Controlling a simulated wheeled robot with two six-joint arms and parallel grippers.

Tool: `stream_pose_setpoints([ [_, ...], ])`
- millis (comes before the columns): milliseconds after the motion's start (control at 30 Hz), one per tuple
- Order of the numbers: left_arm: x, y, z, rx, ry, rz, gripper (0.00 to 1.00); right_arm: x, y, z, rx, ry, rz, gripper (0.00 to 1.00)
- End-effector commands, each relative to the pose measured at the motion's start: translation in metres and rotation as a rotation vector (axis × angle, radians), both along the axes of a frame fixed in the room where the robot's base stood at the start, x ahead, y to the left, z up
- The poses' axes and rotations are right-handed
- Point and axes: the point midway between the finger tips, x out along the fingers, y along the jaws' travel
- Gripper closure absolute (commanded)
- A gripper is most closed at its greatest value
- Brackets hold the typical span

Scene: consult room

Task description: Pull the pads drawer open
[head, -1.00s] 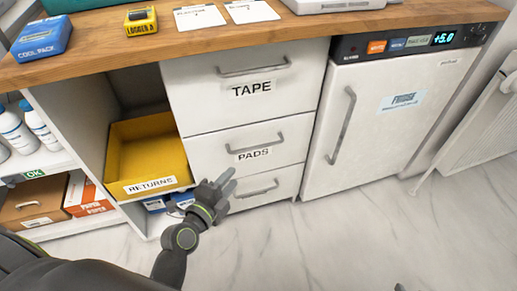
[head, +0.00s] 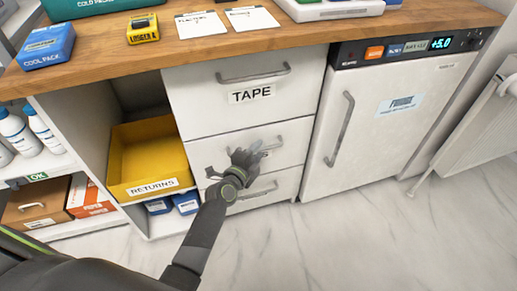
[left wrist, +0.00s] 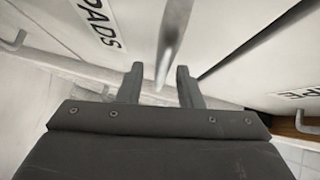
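The pads drawer (head: 204,154) is the middle of three white drawers and looks shut. My left gripper (head: 251,153) is in front of its bar handle (head: 276,146) and hides the label and part of the handle in the head view. In the left wrist view the PADS label (left wrist: 103,26) is at the upper left. There my left gripper (left wrist: 159,78) is open, and the grey handle (left wrist: 172,42) runs between its two fingers. The fingers do not appear closed on the bar. My right gripper is not in view.
The TAPE drawer (head: 200,100) is above, and another drawer (head: 285,184) is below. A yellow RETURNS bin (head: 150,187) sits in the open bay at left. A white fridge (head: 375,135) stands at right. The marble floor (head: 330,240) in front is clear.

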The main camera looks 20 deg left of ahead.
Motion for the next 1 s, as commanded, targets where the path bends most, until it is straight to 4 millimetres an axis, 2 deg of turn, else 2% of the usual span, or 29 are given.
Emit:
stream_pose_setpoints([
  [167,0.0114,-0.002,-0.0015,-0.001,0.0,0.001,0.68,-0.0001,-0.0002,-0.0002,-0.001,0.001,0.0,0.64],
  [467,0.0132,-0.0023,-0.0019,0.0,0.0,0.001,0.68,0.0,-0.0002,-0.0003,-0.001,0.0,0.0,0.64],
  [533,0.0132,-0.0024,-0.0019,0.0,0.0,0.001,0.73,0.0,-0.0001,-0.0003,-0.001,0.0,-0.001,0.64],
  [733,0.013,-0.0024,-0.002,0.0,0.0,0.001,0.99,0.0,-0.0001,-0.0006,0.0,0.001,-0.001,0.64],
  [1000,0.0129,-0.0024,-0.0021,0.0,0.0,0.001,1.0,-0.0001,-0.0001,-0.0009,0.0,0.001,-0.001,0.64],
])
